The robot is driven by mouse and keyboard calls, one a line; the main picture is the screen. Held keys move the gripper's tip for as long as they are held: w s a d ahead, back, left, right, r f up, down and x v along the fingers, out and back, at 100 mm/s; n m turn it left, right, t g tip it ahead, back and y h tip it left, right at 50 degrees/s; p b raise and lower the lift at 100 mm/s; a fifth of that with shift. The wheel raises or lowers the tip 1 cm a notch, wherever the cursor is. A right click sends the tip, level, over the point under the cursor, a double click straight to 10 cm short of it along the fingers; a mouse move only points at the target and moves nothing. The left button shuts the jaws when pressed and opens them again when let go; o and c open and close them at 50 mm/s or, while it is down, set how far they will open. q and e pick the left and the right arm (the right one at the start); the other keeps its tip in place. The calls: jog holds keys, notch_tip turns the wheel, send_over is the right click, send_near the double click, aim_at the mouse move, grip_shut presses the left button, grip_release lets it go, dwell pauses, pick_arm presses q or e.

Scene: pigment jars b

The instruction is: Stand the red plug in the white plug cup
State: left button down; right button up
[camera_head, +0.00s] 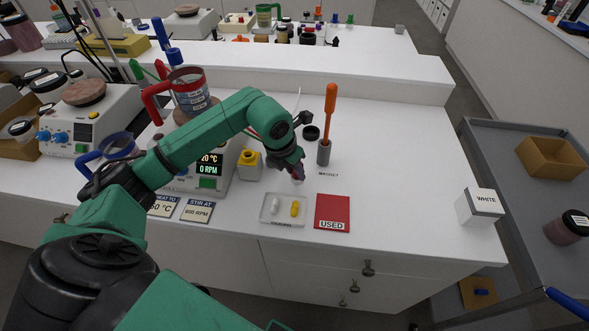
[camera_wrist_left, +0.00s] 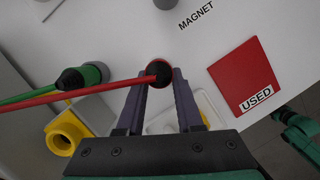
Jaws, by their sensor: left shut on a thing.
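My left gripper (camera_head: 297,177) is shut on the red plug above the bench, behind the small tray. In the left wrist view the red plug (camera_wrist_left: 159,67) sits between the purple fingers, its round dark end showing and a red lead running off left. A green plug (camera_wrist_left: 76,78) with a green lead is left of it. A white box labelled WHITE (camera_head: 481,209) stands at the bench's right edge, well away from the gripper; I cannot tell if it is the white plug cup. A yellow-topped holder (camera_head: 249,160) stands left of the gripper. My right gripper is not in view.
A tray (camera_head: 268,221) holds a white and a yellow piece. A red USED mat (camera_head: 333,204) lies beside it. An orange-handled magnet rod (camera_head: 330,102) stands in a grey holder (camera_head: 323,152). The bench right of these is clear up to the white box.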

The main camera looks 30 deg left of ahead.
pick_arm(q)
jog(key=shift+c, duration=2.4)
grip_release()
jog(key=b+v, duration=0.2)
jog(key=v, duration=1.2)
jog(key=shift+r, duration=0.3)
jog(key=shift+s, duration=0.1)
